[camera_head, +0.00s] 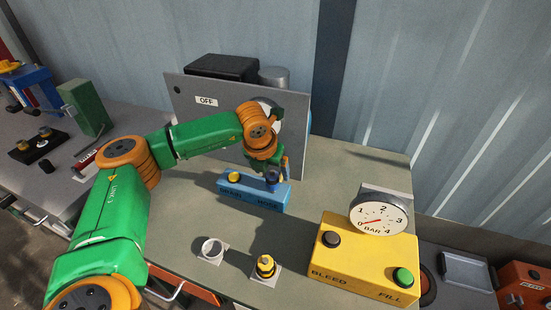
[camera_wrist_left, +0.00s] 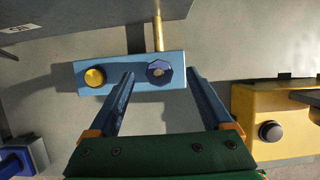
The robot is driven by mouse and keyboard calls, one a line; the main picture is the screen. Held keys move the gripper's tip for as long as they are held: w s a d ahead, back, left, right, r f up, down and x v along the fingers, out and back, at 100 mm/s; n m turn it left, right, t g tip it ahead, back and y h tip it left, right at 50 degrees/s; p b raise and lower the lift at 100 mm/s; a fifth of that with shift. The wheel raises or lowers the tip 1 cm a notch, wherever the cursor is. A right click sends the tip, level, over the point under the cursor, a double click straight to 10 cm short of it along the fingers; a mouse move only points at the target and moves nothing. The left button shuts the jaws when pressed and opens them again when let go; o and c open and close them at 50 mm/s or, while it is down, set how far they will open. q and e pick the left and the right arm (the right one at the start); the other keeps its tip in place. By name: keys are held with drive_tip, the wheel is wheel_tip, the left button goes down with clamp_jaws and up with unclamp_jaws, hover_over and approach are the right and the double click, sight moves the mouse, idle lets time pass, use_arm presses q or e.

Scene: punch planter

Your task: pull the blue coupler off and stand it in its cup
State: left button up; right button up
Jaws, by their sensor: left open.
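The dark blue faceted coupler (camera_head: 272,178) sits on the right part of a light blue box (camera_head: 240,194). In the left wrist view the coupler (camera_wrist_left: 159,74) shows from above as an eight-sided knob. My left gripper (camera_head: 272,168) is over the box, partly hidden by its own wrist in the head view. In the left wrist view its two blue fingers (camera_wrist_left: 160,84) are spread, with the coupler between their tips in the picture. Whether they touch it I cannot tell. My right gripper is not in view.
A yellow knob (camera_head: 235,176) is on the same box; a brass pipe (camera_wrist_left: 158,30) leaves its back. A yellow-and-black fitting (camera_head: 265,266) stands near the front edge. A yellow BLEED/FILL box (camera_head: 360,270) with a gauge (camera_head: 379,215) is right. A grey panel (camera_head: 205,105) stands behind.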

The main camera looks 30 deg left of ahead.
sight(271, 176)
use_arm(q)
drive_tip(key=x, duration=0.3)
drive_tip(key=shift+s+f+p, duration=0.2)
drive_tip(key=shift+s+p, duration=0.05)
drive_tip(key=shift+p, duration=0.05)
drive_tip(key=shift+w+f, duration=0.3)
drive_tip(key=shift+f, duration=0.1)
drive_tip(key=shift+s+r, duration=0.15)
drive_tip(key=c, duration=0.6)
clamp_jaws()
